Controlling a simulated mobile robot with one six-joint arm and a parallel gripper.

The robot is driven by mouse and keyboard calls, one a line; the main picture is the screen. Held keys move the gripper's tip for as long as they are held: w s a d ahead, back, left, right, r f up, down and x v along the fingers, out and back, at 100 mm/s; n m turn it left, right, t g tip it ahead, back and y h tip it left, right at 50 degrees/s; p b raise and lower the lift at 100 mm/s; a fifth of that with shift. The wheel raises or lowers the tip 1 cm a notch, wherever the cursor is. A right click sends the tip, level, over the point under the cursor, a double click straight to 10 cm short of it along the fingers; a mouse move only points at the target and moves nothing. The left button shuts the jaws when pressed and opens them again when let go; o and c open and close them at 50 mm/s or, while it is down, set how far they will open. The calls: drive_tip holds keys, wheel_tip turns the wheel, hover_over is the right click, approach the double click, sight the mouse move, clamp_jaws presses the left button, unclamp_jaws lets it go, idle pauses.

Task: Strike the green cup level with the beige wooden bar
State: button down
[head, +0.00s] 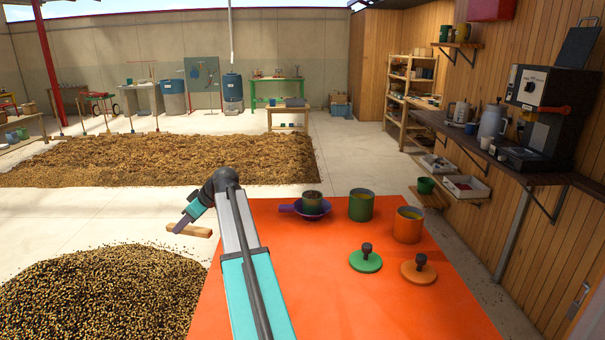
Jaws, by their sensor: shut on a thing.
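The beige wooden bar (198,231) is in my gripper (181,225), to the left of the orange table and above the floor near a heap of beans. A small dark green cup (312,205) stands in a purple dish with a handle (290,208) at the table's far left part. Something brown shows at the cup's top; whether it is heaped or level is too small to tell. The bar is well apart from the cup, to its left.
On the orange table (340,300) stand a larger green canister (361,208) and an orange canister (408,227). A green lid (366,263) and an orange lid (418,272) with dark knobs lie in front. A bean heap (100,295) lies left of the table.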

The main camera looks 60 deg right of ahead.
drive_tip(key=s+d+r+m+h+p, duration=0.1)
drive_tip(key=s+d+r, duration=0.4)
drive_tip(key=s+d, duration=0.7)
drive_tip(key=s+d+r+m+h+p, duration=0.2)
drive_tip(key=s+d+p, duration=0.4)
drive_tip(key=s+d, duration=0.6)
drive_tip(key=d+r+m, duration=0.1)
drive_tip(key=d+r, duration=0.1)
drive_tip(key=d, duration=0.6)
drive_tip(key=shift+s+d+r+m+t+h, duration=0.2)
drive_tip(key=shift+s+r+m+t+h, duration=0.1)
drive_tip(key=shift+s+r+m, duration=0.1)
drive_tip(key=shift+f, duration=0.15)
drive_tip(key=shift+w+f, duration=0.1)
drive_tip(key=shift+f, duration=0.6)
drive_tip(key=shift+f, duration=0.1)
drive_tip(key=shift+s+f, duration=0.2)
drive_tip(key=shift+f, duration=0.85)
